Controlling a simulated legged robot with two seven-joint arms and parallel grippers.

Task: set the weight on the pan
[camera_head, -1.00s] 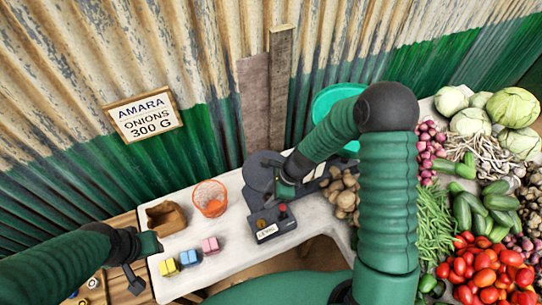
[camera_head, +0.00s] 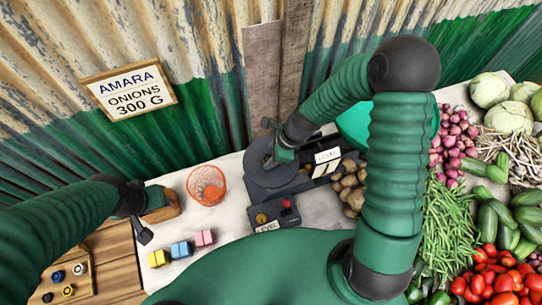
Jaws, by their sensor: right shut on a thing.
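The dark balance scale (camera_head: 283,188) stands on the white counter at the middle. Its round dark pan (camera_head: 257,172) is at the scale's left end. My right gripper (camera_head: 279,160) is over the pan's right side, shut on a small weight that the hand and wrist hide. I cannot tell whether the weight touches the pan. My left gripper (camera_head: 144,234) hangs above the counter's left end, away from the scale. Its fingers are too dark and edge-on to tell whether they are open.
An orange mesh basket (camera_head: 207,185) stands left of the scale. Yellow (camera_head: 158,258), blue (camera_head: 181,249) and pink (camera_head: 204,238) blocks lie in front of it. A wooden rack (camera_head: 68,278) with several small weights is at lower left. Potatoes (camera_head: 350,184) lie close right of the scale.

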